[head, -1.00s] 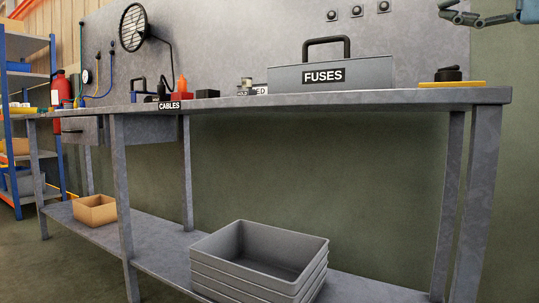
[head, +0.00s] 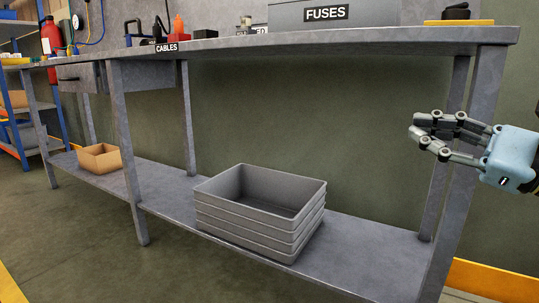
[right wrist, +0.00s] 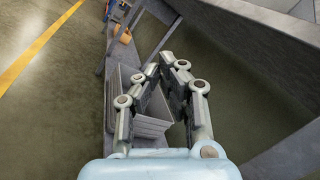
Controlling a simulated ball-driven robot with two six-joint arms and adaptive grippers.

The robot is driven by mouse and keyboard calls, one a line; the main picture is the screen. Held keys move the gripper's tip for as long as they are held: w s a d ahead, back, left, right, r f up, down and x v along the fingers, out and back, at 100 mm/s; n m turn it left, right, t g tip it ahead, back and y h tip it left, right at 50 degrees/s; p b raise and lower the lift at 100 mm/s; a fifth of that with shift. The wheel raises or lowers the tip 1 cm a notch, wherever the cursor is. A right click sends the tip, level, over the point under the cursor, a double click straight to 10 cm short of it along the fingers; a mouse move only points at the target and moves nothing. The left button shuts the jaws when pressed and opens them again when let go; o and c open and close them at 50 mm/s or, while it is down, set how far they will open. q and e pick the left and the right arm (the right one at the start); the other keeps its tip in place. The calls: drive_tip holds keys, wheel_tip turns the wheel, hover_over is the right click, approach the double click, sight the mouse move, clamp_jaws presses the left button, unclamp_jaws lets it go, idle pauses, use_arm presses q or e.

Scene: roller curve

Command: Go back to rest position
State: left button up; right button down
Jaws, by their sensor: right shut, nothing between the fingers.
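My right gripper (head: 418,134) is at the right side of the head view, in front of the workbench's right legs and below the level of its top. It is shut and empty. In the right wrist view the fingers (right wrist: 160,65) point toward the bench's lower shelf, with their tips close together. My left gripper is not in view.
A blue-framed rack (head: 12,125) stands far left. The floor in front is clear.

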drive_tip(key=s+d+f+n+g+h+p, duration=0.2)
drive_tip(key=s+f+n+g+h+p, duration=0.45)
drive_tip(key=s+f, duration=1.1)
drive_tip(key=s+d+f+n+g+h+p, duration=0.3)
drive_tip(key=s+f+n+h, duration=0.5)
drive_tip(key=s+f+n, duration=0.95)
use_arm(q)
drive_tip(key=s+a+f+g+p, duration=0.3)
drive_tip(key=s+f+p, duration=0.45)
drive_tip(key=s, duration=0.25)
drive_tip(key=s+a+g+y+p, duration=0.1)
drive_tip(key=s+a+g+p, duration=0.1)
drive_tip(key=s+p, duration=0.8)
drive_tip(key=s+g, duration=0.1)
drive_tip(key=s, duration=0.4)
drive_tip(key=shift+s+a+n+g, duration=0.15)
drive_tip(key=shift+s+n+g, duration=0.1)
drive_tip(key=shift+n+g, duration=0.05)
use_arm(e)
drive_tip(key=s+d+f+m+g, duration=0.1)
drive_tip(key=s+f+m+g, duration=0.1)
drive_tip(key=s, duration=0.7)
drive_tip(key=s+d+f+m+g, duration=0.1)
drive_tip(key=s+d+f+m, duration=0.1)
drive_tip(key=s, duration=0.7)
drive_tip(key=shift+f+m+g, duration=0.35)
drive_tip(key=shift+f+m, duration=0.05)
drive_tip(key=shift+f, duration=0.5)
